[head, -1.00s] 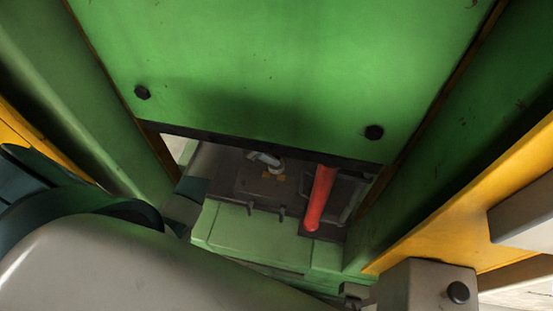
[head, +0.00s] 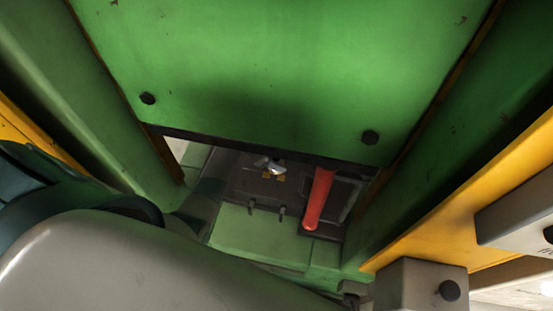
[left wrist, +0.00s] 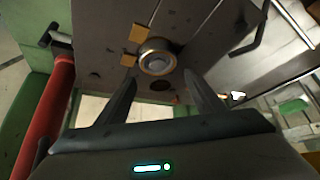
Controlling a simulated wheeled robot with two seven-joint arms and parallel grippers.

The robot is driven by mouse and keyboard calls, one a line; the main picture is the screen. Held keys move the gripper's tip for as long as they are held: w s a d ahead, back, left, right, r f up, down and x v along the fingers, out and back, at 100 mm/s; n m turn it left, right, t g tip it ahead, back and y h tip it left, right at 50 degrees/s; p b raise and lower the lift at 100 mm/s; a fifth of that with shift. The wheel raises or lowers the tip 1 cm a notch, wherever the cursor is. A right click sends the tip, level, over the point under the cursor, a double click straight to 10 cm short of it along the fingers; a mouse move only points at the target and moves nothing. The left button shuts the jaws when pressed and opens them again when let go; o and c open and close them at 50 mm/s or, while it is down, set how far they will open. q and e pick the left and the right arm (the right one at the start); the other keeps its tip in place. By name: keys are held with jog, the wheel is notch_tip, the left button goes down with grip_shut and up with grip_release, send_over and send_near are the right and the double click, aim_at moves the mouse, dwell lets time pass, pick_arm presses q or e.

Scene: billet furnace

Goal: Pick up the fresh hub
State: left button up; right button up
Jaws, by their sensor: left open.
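A round metal hub with a brassy rim and pale centre (left wrist: 157,62) shows in the left wrist view on a dark fixture plate, close to two small yellow pads. A shiny metal piece (head: 268,164), probably the same hub, shows in the head view through the gap under the green panel. My left gripper (left wrist: 160,82) is open and empty, its two dark fingers pointing towards the hub, which appears just past and between the tips. I cannot tell the exact distance. In the head view the left gripper (head: 206,202) is dark and mostly hidden. My right gripper is not in view.
A big green panel (head: 260,70) hangs over the gap, with green side walls. A red cylinder (head: 318,199) stands beside the fixture; it also shows in the left wrist view (left wrist: 50,110). A dark handle (left wrist: 250,30) juts from the plate. A yellow beam (head: 455,210) lies at right.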

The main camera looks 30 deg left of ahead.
pick_arm(q)
jog(key=shift+w+d+f, duration=0.1)
jog(key=shift+w+f, duration=0.05)
jog(key=shift+f, duration=0.2)
jog(key=shift+r, duration=0.1)
jog(key=c, duration=1.5)
jog(key=shift+r, duration=0.15)
jog(key=shift+r+b, duration=0.7)
jog(key=shift+r, duration=0.65)
jog(key=shift+s+d+r+b, duration=0.1)
jog(key=shift+s+d+b, duration=0.85)
jog(key=shift+s, duration=1.95)
jog(key=shift+s+d+r+b, duration=0.1)
jog(key=shift+s+d+b, duration=0.85)
jog(key=shift+s, duration=1.95)
jog(key=shift+s+d+r+b, duration=0.1)
jog(key=shift+s+d+b, duration=0.3)
jog(key=shift+s+b, duration=1.75)
jog(key=shift+s+p, duration=0.75)
